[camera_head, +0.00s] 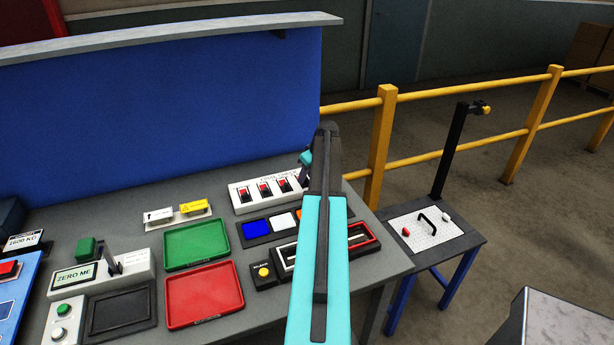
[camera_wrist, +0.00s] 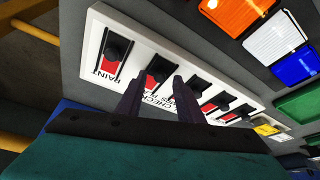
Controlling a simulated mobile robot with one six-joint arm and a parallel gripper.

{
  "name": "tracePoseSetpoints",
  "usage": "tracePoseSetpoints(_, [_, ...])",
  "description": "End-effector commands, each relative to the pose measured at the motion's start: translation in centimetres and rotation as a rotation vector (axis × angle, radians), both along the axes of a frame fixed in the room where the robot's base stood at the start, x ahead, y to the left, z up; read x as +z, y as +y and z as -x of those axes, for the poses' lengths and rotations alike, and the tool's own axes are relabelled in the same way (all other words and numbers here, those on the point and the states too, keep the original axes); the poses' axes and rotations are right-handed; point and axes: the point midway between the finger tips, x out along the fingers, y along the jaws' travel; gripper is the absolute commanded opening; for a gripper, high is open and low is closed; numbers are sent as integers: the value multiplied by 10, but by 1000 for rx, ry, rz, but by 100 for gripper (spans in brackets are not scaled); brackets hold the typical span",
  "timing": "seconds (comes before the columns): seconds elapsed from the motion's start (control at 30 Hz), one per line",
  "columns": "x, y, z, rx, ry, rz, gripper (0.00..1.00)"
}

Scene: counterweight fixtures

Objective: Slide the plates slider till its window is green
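A white slider panel (camera_wrist: 99,36) fills the middle of the wrist view, with several black knobs beside red windows in a row. The end slider's label reads "PAINT"; the label by my fingers is partly covered, so I cannot tell for certain which slider is the plates one. The second knob (camera_wrist: 158,68) lies just beyond my fingertips, and its window is red. My gripper (camera_wrist: 158,86) is open, its two dark fingers apart with nothing held. In the head view the panel (camera_head: 238,201) stands at the back of the bench, its right end hidden by my arm.
A green tray (camera_head: 196,245) and a red tray (camera_head: 204,294) lie left of my arm. Coloured tiles (camera_head: 257,229) and a long framed fixture (camera_head: 362,237) are in front of the panel. A yellow railing (camera_head: 382,130) stands behind a small side table (camera_head: 463,252).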

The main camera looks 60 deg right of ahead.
Motion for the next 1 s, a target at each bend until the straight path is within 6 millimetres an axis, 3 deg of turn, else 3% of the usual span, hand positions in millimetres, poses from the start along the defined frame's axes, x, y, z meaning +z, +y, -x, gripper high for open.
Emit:
tracePoseSetpoints(0.03, [0,0,0,0,0,0,27])
tracePoseSetpoints(0.2, [0,0,1,-1,0,0,0])
tracePoseSetpoints(0.57, [0,-4,-3,-1,0,-1,0])
tracePoseSetpoints(1.0, [-1,-28,-34,-1,1,-1,0])
